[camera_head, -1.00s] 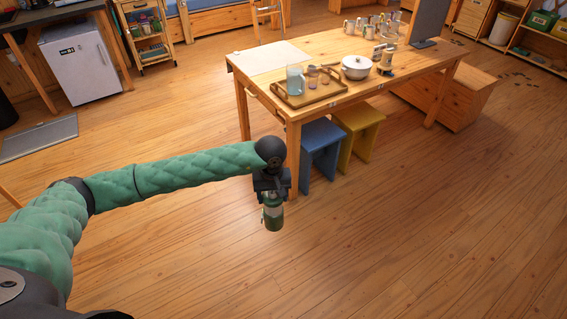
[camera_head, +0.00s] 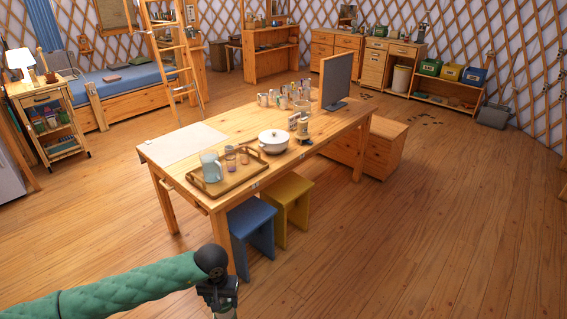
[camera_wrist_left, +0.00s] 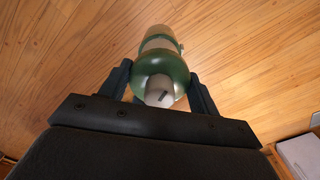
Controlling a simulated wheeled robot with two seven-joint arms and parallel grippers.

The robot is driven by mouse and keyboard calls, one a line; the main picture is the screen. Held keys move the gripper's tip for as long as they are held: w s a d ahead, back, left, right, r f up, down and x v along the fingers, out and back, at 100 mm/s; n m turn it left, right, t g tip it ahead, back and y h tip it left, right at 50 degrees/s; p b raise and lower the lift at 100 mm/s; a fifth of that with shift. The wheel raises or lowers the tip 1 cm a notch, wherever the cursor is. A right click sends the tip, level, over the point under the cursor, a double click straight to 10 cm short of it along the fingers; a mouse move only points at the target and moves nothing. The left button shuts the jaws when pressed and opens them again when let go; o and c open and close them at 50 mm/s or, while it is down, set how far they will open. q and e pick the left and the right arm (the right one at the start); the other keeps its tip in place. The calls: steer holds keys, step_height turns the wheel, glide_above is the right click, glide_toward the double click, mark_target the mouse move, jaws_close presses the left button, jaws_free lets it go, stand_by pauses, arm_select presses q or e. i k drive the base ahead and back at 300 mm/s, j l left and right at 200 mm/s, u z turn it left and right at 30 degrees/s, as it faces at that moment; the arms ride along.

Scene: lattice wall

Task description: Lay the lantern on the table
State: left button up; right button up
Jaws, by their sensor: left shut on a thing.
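The lantern (camera_wrist_left: 160,68), a green and pale cylinder, is in the left wrist view between the two dark fingers of my left gripper (camera_head: 219,297), which is shut on it. In the head view the gripper is at the bottom edge, and the lantern is mostly cut off below the frame. The wooden table (camera_head: 238,122) stands in the middle of the head view. My left gripper is in front of its near end, over the floor in the picture, not above the tabletop. My right gripper is not in view.
On the table are a pale sheet (camera_head: 182,143), a wooden tray (camera_head: 236,184) with a jug, a white pot (camera_head: 273,142), several mugs and a monitor (camera_head: 336,80). A blue stool (camera_head: 252,226) and a yellow stool (camera_head: 289,200) stand by its near side. Floor at right is clear.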

mark_target(263, 124)
steer(key=i+z, duration=0.15)
steer(key=i, duration=0.5)
steer(key=i+z, duration=0.15)
steer(key=i, duration=0.5)
steer(key=i+z, duration=0.15)
steer(key=i, duration=0.55)
steer(key=i+j+z, duration=0.15)
steer(key=i, duration=0.45)
steer(key=i+j, duration=0.05)
steer(key=j, duration=0.05)
